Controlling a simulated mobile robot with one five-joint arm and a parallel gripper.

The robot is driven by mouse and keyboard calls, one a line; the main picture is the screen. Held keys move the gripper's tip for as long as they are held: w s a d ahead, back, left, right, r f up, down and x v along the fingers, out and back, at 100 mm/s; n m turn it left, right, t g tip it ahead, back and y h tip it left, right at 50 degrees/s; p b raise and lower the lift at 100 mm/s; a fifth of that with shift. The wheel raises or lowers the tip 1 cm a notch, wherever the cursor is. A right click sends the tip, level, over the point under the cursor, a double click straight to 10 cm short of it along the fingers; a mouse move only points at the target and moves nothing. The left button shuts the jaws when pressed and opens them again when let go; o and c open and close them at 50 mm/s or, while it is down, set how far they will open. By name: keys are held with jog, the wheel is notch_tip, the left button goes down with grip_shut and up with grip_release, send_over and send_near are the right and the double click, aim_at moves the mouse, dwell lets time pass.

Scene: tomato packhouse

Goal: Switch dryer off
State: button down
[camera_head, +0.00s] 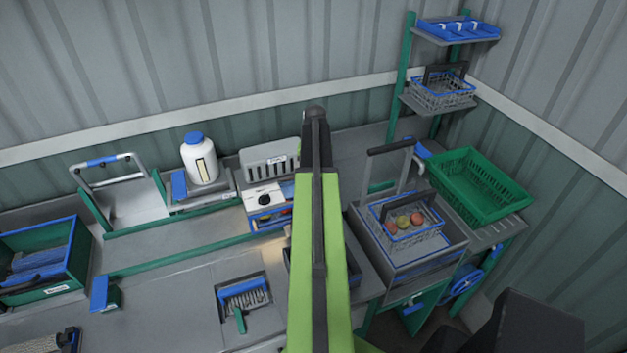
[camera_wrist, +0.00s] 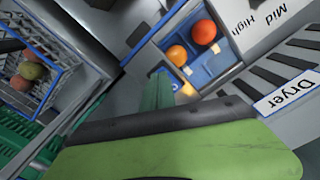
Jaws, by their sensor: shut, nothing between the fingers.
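The dryer is a grey slotted hood (camera_head: 268,163) behind a white control panel (camera_head: 262,192) with a black knob (camera_head: 265,199), left of my arm in the head view. The knob's setting is too small to tell. In the wrist view the Dryer label (camera_wrist: 287,95) is at the right. The panel (camera_wrist: 270,22) reads Mid and High at the top right, and its knob is out of sight. My gripper (camera_head: 315,118) is shut and empty at the dark end of my raised arm, right of the hood; its contact with anything cannot be told.
A blue-lined tray (camera_wrist: 205,68) with orange and red fruit adjoins the panel. A wire basket (camera_head: 386,232) with several fruits and a green crate (camera_head: 475,165) stand right. A white bottle (camera_head: 198,162) stands on a scale, left. A brush (camera_head: 245,297) lies in front.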

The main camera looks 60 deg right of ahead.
notch_tip(320, 180, up, 7)
jog(key=p, duration=0.7)
dwell(0.4)
